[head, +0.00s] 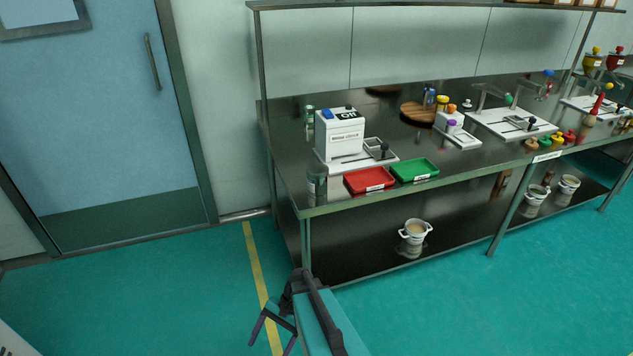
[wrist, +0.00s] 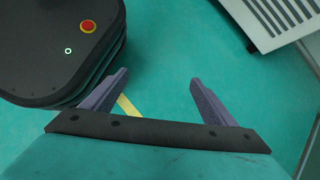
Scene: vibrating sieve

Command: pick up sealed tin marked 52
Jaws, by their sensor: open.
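A grey metal tin (head: 317,186) stands upright at the front left corner of the steel bench, left of the red tray. A similar tin (head: 310,117) stands further back, beside the white machine and partly hidden by it. The numbers on both tins are too small to read, so I cannot tell which is 52. My gripper (head: 273,332) is low in front of the bench, over the floor and well apart from both tins. In the wrist view my gripper (wrist: 160,78) is open and empty, with only floor between its fingers.
The bench (head: 375,199) also carries a white machine (head: 340,137), a red tray (head: 367,182) and a green tray (head: 414,172). A white pot (head: 414,232) sits on the lower shelf. An overhead shelf runs along the back. The floor before the door (head: 95,110) is clear.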

